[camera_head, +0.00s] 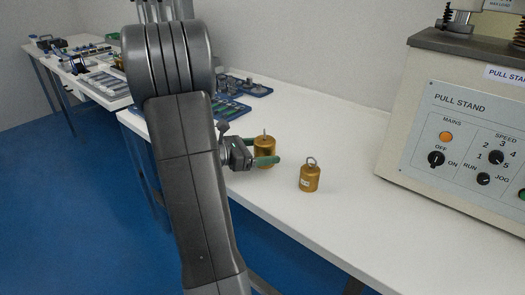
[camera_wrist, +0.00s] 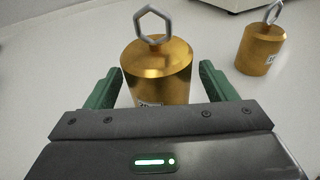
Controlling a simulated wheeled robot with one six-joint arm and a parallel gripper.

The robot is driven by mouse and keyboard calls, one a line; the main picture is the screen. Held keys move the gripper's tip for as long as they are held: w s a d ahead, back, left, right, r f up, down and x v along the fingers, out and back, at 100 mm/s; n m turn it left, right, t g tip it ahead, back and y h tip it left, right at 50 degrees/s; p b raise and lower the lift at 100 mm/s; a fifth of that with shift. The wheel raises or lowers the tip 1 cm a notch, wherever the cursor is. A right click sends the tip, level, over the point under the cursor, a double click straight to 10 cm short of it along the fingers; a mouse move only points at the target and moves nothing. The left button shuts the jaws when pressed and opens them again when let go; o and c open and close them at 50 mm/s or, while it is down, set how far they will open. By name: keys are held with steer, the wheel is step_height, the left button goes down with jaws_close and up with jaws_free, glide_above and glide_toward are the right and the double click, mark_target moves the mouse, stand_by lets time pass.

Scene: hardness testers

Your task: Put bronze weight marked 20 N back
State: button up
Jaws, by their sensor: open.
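Two bronze weights with ring tops stand upright on the white table. The left weight (camera_head: 264,148) is at my gripper (camera_head: 262,162); in the wrist view this weight (camera_wrist: 157,70) stands between the green fingers of my gripper (camera_wrist: 157,88), which are open with a gap on either side. The other weight (camera_head: 310,178) stands apart, to the right and nearer the table's front edge; it also shows at the upper right of the wrist view (camera_wrist: 261,49).
A pull stand machine (camera_head: 460,130) with switches and a dial stands at the right of the white table (camera_head: 345,220). Blue trays with small parts (camera_head: 232,106) lie behind my arm. Free table lies between the weights and the machine.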

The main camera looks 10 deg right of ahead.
steer(key=shift+r, duration=0.15)
steer(key=p+v, duration=0.2)
steer(key=v, duration=0.8)
steer(key=shift+a+r, duration=0.1)
steer(key=shift+a, duration=0.15)
steer(key=shift+v, duration=0.75)
steer(key=shift+s, duration=0.15)
steer(key=shift+c, duration=0.5)
